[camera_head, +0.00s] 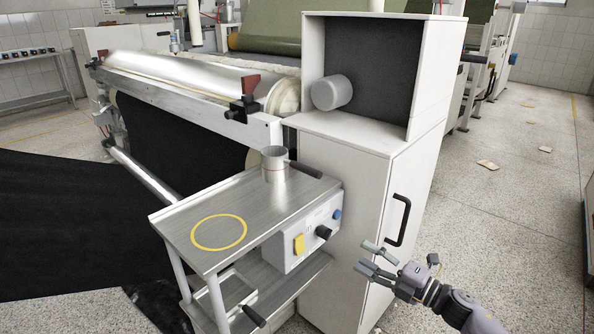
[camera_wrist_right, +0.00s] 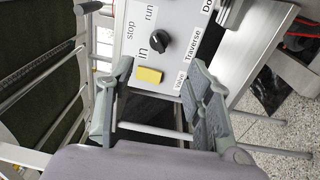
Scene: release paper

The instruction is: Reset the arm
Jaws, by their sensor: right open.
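My right gripper (camera_head: 368,258) is open and empty in the head view, in front of the white cabinet (camera_head: 362,225) and right of the control box (camera_head: 305,235). The control box has a yellow button (camera_head: 299,244), a black knob (camera_head: 323,232) and a blue button (camera_head: 337,214). In the right wrist view the open fingers (camera_wrist_right: 160,78) frame the box's panel, with the yellow button (camera_wrist_right: 149,75) and knob (camera_wrist_right: 160,42) beyond them. Nothing is between the fingers. My left gripper is not in view.
A metal cart (camera_head: 195,213) with a yellow ring carries a grey cylinder (camera_head: 274,163). Another grey cylinder (camera_head: 332,92) lies in the cabinet's open compartment. The cabinet door has a black handle (camera_head: 400,220). A roller machine (camera_head: 180,95) stands behind. The floor (camera_head: 500,220) at right is mostly clear.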

